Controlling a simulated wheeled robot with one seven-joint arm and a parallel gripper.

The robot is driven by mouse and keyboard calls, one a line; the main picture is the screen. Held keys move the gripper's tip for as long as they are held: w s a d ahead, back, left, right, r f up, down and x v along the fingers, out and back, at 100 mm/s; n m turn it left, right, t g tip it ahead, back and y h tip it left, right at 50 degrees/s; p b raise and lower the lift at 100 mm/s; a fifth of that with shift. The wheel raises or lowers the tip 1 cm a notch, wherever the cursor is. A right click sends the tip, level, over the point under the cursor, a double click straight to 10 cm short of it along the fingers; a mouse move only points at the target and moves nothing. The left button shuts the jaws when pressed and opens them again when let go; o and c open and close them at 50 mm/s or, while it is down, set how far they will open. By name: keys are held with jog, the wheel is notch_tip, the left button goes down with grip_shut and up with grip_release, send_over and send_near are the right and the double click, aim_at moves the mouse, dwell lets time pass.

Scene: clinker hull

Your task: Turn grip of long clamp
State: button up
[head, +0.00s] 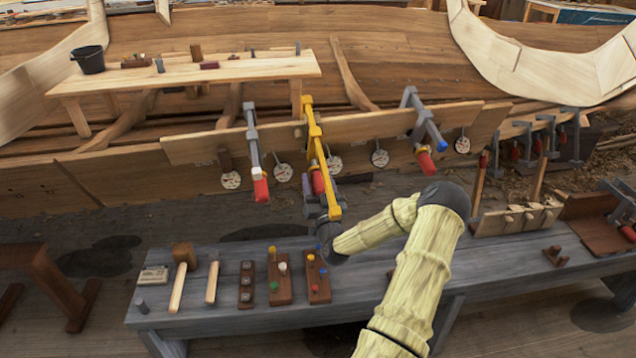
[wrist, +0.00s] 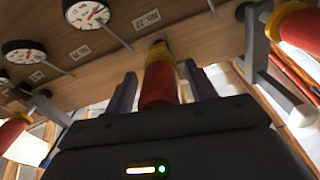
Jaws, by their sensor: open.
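The long clamp (head: 318,145) has a yellow bar and hangs on the plank at the hull's edge. Its red grip (head: 317,182) is partly hidden behind the bar in the head view. In the wrist view the red grip (wrist: 158,82), with a yellow collar at its far end, stands between the two fingers of my gripper (wrist: 160,90). The fingers are apart, one on each side of the grip, with a gap visible at each side. In the head view my gripper (head: 324,205) is at the clamp's lower end, largely hidden by my wrist and the bar.
A grey clamp (head: 252,140) with a red grip hangs to the left, and a blue-and-grey clamp (head: 427,125) to the right. Round dial gauges (head: 379,158) line the plank. Below is a grey bench (head: 220,318) with mallets and peg blocks.

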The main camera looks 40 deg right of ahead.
jog(key=shift+c, duration=0.3)
jog(key=c, duration=0.9)
jog(key=shift+c, duration=0.2)
jog(key=shift+m, duration=0.4)
jog(key=shift+m+b, duration=0.55)
jog(key=shift+m, duration=1.85)
jog(key=o, duration=1)
